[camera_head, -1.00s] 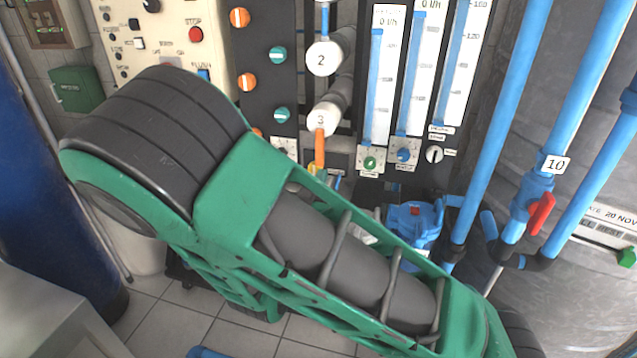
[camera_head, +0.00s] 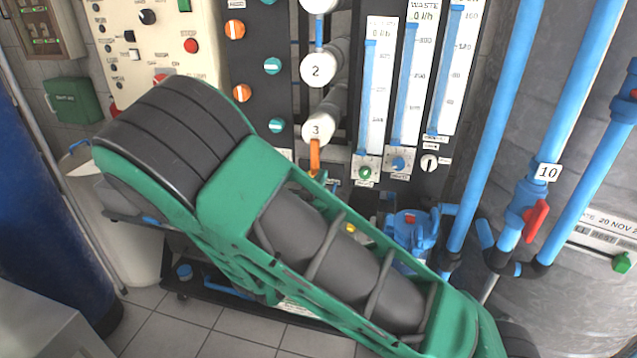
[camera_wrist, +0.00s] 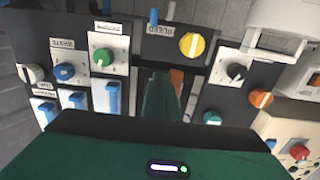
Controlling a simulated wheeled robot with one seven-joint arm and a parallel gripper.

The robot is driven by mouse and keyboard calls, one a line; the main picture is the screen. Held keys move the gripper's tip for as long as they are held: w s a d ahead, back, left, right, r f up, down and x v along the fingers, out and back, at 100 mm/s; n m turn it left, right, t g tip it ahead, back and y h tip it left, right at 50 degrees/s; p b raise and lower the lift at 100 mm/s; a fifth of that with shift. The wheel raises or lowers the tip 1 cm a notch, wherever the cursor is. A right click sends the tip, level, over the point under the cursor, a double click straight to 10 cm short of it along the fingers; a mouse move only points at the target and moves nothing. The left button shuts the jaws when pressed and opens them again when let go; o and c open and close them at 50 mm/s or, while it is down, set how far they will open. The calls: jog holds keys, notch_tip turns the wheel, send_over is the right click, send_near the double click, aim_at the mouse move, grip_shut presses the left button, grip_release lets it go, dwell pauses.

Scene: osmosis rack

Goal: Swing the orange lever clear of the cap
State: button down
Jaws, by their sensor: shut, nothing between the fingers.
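The orange lever (camera_head: 314,156) hangs straight down just below the white round cap marked 3 (camera_head: 317,129) in the head view. Its upper end appears to touch or overlap the cap's lower edge. In the wrist view part of the orange lever (camera_wrist: 177,79) shows right beside the green fingers of my gripper (camera_wrist: 160,90). My gripper is shut and holds nothing. Whether the fingers touch the lever I cannot tell. In the head view my gripper is hidden behind my own green arm. The cap cannot be made out in the wrist view.
Another white cap marked 2 (camera_head: 317,70) sits above. Flow meters (camera_head: 375,95) stand to the right, with a green knob (camera_head: 365,172) below. Orange and teal knobs (camera_head: 274,66) are to the left. A yellow knob (camera_wrist: 192,44) is close to the fingers in the wrist view.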

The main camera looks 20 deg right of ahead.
aim_at(312, 174)
jog(key=shift+w+a+f, duration=0.2)
jog(key=shift+w+a, duration=0.3)
jog(key=shift+w, duration=0.25)
jog(key=shift+w+a+f, duration=0.15)
jog(key=shift+w+a, duration=0.35)
jog(key=shift+w, duration=0.2)
jog(key=shift+w+a+r, duration=0.4)
jog(key=shift+a+r, duration=0.05)
jog(key=shift+a, duration=0.2)
jog(key=shift+w+a+r, duration=0.4)
jog(key=shift+a, duration=0.25)
jog(key=v, duration=0.8)
